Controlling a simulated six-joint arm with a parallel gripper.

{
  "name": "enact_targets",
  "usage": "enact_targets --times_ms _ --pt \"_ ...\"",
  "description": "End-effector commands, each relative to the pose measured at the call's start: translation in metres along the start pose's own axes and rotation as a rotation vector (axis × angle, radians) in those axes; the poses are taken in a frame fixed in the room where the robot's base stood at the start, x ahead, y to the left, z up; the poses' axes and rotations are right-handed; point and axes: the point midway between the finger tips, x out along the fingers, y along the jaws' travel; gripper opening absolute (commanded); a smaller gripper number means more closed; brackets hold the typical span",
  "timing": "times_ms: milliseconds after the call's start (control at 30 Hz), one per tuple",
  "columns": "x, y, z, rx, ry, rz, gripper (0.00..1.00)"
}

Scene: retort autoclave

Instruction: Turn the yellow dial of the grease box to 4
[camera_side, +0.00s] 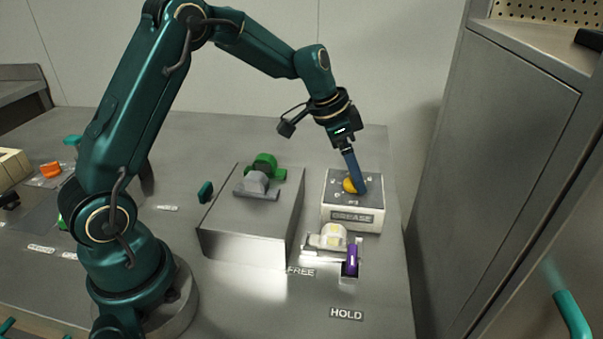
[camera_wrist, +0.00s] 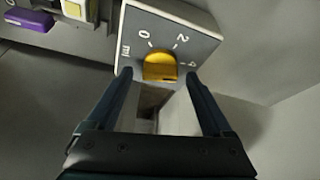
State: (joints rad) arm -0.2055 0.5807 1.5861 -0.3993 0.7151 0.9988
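The grease box (camera_side: 352,217) is a pale box with a dark top and a GREASE label on its front. Its yellow dial (camera_side: 349,186) sits on the top face. In the wrist view the dial (camera_wrist: 160,67) shows as a rounded yellow knob with white marks around it, a 0 and a 2 among them; I cannot read a pointer. My gripper (camera_side: 358,185) reaches down at the dial. In the wrist view my gripper (camera_wrist: 157,76) is open, one finger either side of the dial's near edge. I cannot tell whether they touch it.
A metal block with a green knob (camera_side: 264,166) stands left of the grease box. A fixture with a white rounded part and a purple handle (camera_side: 350,261) sits just in front, near FREE and HOLD labels. A grey cabinet (camera_side: 515,150) rises at the right.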

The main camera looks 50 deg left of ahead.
Motion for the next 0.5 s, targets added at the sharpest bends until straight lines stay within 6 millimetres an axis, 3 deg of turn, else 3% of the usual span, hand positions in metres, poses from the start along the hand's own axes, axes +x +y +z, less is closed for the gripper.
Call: enact_targets --times_ms 200,500 --pt "-0.004 0.0 0.0 0.0 0.001 -0.001 0.85" --pt "-0.043 -0.001 -0.001 0.0 0.003 -0.003 0.85"
